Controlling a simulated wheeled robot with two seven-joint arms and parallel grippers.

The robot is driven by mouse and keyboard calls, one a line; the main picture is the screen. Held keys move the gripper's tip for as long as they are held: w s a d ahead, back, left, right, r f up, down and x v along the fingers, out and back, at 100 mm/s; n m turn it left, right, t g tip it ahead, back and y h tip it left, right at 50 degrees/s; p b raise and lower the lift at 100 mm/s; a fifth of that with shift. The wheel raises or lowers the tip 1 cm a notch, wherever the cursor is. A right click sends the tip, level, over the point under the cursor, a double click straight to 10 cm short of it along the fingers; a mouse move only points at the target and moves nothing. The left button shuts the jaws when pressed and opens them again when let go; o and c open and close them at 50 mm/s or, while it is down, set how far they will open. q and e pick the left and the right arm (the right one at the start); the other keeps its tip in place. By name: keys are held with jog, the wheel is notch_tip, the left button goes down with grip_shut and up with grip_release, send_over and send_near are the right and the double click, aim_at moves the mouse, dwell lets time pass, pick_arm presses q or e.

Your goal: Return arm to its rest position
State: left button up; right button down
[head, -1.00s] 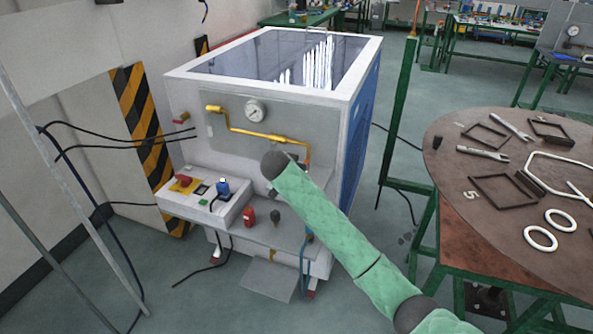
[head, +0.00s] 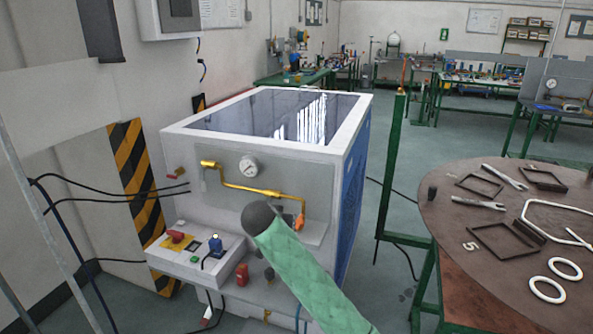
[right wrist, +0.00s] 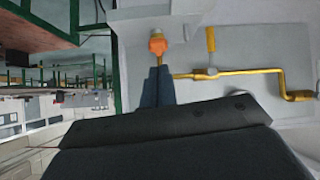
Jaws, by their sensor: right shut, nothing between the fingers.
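My right arm, in a green sleeve, reaches up from the bottom of the head view to the front of the white generator cabinet (head: 350,130). Its gripper is hidden behind the dark wrist end there. In the right wrist view my right gripper (right wrist: 157,72) is shut and empty, its dark fingertips close to an orange valve handle (right wrist: 157,46). I cannot tell whether they touch. The orange handle also shows in the head view (head: 299,222), at the right end of the yellow pipe (head: 250,187). My left gripper is not in view.
A control box (head: 195,258) with a red knob sits at the cabinet's lower front. A round brown table (head: 455,215) with frames, wrenches and white rings stands at right. A green post (head: 398,140) stands between them. Cables (head: 105,190) run at left.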

notch_tip(320, 180, up, 6)
jog(key=s+d+r+n+t+y, duration=0.1)
jog(key=s+n+y, duration=0.1)
jog(key=n+y, duration=0.35)
jog(key=s+d+f+g, duration=0.1)
jog(key=s+d+f, duration=0.4)
jog(key=s+f, duration=0.3)
jog(key=s+d+f+g, duration=0.2)
jog(key=s+d+f, duration=0.35)
jog(key=f, duration=0.45)
jog(key=s+d+f+g, duration=0.1)
jog(key=s+d+f, duration=0.4)
jog(key=s+f, duration=0.35)
jog(key=s+d+f+m+g, duration=0.1)
jog(key=s+d+f+g, duration=0.1)
jog(key=s+f, duration=0.7)
jog(key=s+d+f+g+h, duration=0.1)
jog(key=s+d+f+g, duration=0.2)
jog(key=s+f, duration=0.7)
jog(key=s, duration=0.8)
jog(key=shift+s+f+m, duration=0.15)
jog(key=shift+s+m, duration=0.05)
jog(key=shift+m, duration=0.15)
jog(key=shift+h, duration=0.25)
